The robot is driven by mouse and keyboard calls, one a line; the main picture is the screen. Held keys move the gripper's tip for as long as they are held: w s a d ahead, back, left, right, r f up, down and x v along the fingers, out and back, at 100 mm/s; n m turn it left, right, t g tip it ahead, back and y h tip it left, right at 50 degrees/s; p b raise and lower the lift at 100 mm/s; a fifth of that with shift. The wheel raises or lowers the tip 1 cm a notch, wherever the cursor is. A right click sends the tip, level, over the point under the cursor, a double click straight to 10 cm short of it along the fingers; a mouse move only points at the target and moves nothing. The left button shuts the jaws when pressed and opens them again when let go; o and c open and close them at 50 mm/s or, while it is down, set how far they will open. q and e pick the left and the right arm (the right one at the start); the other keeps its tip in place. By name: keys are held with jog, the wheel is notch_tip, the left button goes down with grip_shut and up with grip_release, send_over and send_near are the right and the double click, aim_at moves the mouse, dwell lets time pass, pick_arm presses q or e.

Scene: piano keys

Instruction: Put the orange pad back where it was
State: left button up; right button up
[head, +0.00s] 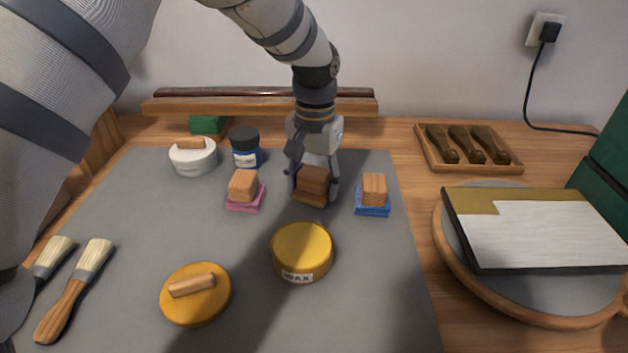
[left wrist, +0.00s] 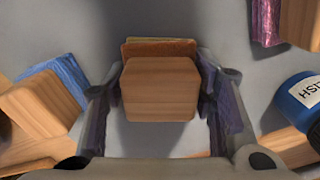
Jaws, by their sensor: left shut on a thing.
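My left gripper (head: 313,186) points down over the grey mat (head: 222,237) and is shut on the wooden block of the orange pad (head: 312,190). The pad is between a pink pad (head: 245,190) on its left and a blue pad (head: 373,195) on its right. In the left wrist view, the pad's wooden block (left wrist: 160,90) sits between the two fingers, with an orange edge showing behind it. I cannot tell whether the pad touches the mat. My right gripper is not in view.
A wax tin (head: 302,252) stands in front of the pad, with a yellow lid (head: 196,294) left of it. A polish bottle (head: 245,148) and white pot (head: 193,156) are behind left. Brushes (head: 76,288) lie left. A round stand (head: 520,290) is at right.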

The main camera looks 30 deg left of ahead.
aim_at(315, 172)
pick_arm(q)
jog(key=o, duration=1.2)
jog(key=shift+f, duration=0.1)
notch_tip(315, 172, up, 12)
jog(key=shift+r, duration=0.2)
